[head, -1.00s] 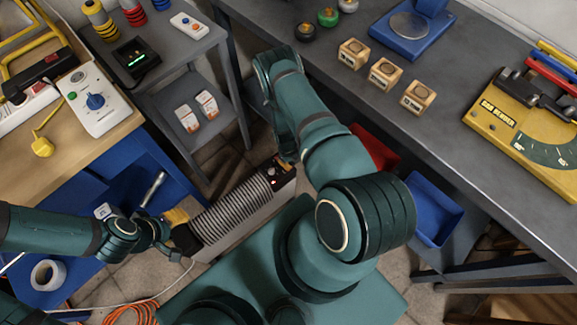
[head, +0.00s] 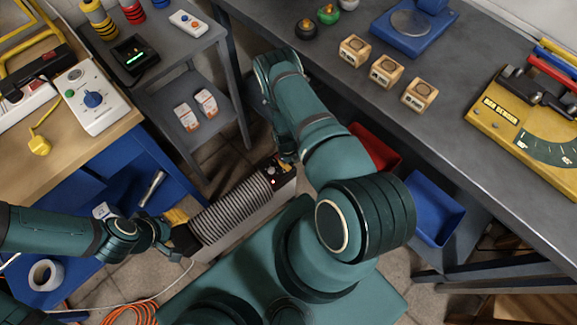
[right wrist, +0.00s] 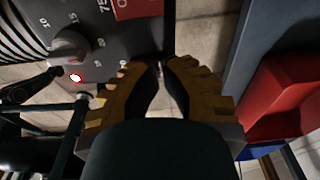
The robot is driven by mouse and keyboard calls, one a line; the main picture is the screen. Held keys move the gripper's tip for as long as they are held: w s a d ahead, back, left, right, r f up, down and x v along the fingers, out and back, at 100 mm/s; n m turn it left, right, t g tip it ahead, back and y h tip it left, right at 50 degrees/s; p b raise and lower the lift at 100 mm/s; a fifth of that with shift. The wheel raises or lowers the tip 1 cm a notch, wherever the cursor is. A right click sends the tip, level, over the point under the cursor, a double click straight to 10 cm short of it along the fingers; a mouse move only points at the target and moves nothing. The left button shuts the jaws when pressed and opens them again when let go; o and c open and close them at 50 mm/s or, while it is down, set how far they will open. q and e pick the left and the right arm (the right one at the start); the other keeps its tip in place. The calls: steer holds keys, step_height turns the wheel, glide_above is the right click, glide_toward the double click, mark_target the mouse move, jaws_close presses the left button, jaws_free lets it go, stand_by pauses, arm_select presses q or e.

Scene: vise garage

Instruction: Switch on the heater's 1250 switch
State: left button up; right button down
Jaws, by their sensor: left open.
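The heater (head: 232,207) is a ribbed grey unit standing on the floor, with a dark control panel at its far right end. In the right wrist view the panel (right wrist: 108,45) shows a round dial (right wrist: 72,46), a glowing lamp (right wrist: 75,78) and part of a red switch (right wrist: 138,8) beside a cut-off label starting "75". I cannot make out a 1250 label. My right gripper (right wrist: 161,68) has its fingertips together beside the panel's edge, with nothing visible held. My left gripper (head: 177,217) is open at the heater's near left end.
A grey workbench (head: 480,150) with wooden blocks runs along the right. Red (head: 375,148) and blue (head: 435,208) bins sit below it. A grey shelf cart (head: 165,110) stands behind the heater, and a wooden-topped bench (head: 85,155) is at left.

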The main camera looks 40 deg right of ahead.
steer(key=shift+f, duration=0.2)
steer(key=shift+r, duration=0.1)
steer(key=shift+r+p, duration=2.15)
steer(key=shift+r, duration=1.3)
